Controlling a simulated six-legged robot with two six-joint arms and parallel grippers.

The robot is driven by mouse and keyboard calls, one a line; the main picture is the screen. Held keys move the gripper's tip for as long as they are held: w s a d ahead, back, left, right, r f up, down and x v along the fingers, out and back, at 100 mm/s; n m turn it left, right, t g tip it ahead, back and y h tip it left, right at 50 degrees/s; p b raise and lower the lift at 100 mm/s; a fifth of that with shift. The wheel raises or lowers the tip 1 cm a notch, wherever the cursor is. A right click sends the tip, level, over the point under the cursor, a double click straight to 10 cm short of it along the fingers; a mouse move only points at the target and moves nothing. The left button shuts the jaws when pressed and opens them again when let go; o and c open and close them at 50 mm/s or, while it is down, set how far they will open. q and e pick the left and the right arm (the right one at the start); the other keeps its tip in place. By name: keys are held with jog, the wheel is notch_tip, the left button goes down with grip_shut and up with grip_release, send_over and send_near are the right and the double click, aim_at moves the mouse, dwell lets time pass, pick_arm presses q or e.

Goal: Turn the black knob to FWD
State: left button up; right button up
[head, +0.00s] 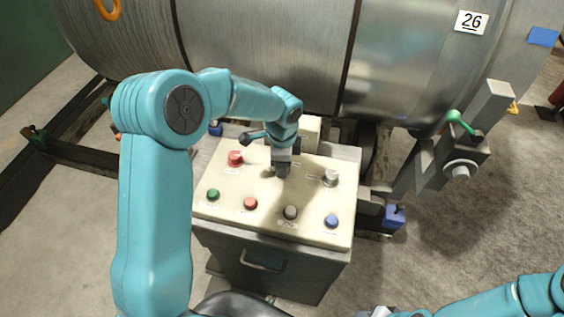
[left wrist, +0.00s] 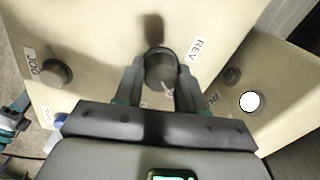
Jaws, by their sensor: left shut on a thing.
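The black knob (left wrist: 160,68) sits between the two fingers of my left gripper (left wrist: 158,86) in the left wrist view. The fingers are shut on its sides. A small pale mark shows on the knob's near side, and a REV label (left wrist: 197,50) is on the panel beside it. I cannot read a FWD label. In the head view my left gripper (head: 282,168) points down onto the middle of the cream control panel (head: 234,185) and hides the knob. My right arm (head: 500,300) enters at the lower right; its fingers cannot be made out.
Around the knob are a red button (head: 235,158), a grey knob (head: 331,178), and a front row with green (head: 213,194), red (head: 250,203), grey (head: 290,212) and blue (head: 332,221) buttons. A large metal drum (head: 270,50) stands behind. A green-handled lever (head: 458,120) is at right.

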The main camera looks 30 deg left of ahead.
pick_arm(q)
jog(key=shift+w+r, duration=0.1)
jog(key=o, duration=1.1)
jog(key=shift+d, duration=0.1)
jog(key=shift+c, duration=0.2)
notch_tip(320, 180, up, 16)
jog(key=b, duration=0.1)
jog(key=shift+s+r, duration=0.15)
jog(key=shift+s, duration=0.2)
jog(key=shift+d, duration=0.1)
jog(key=shift+s, duration=0.1)
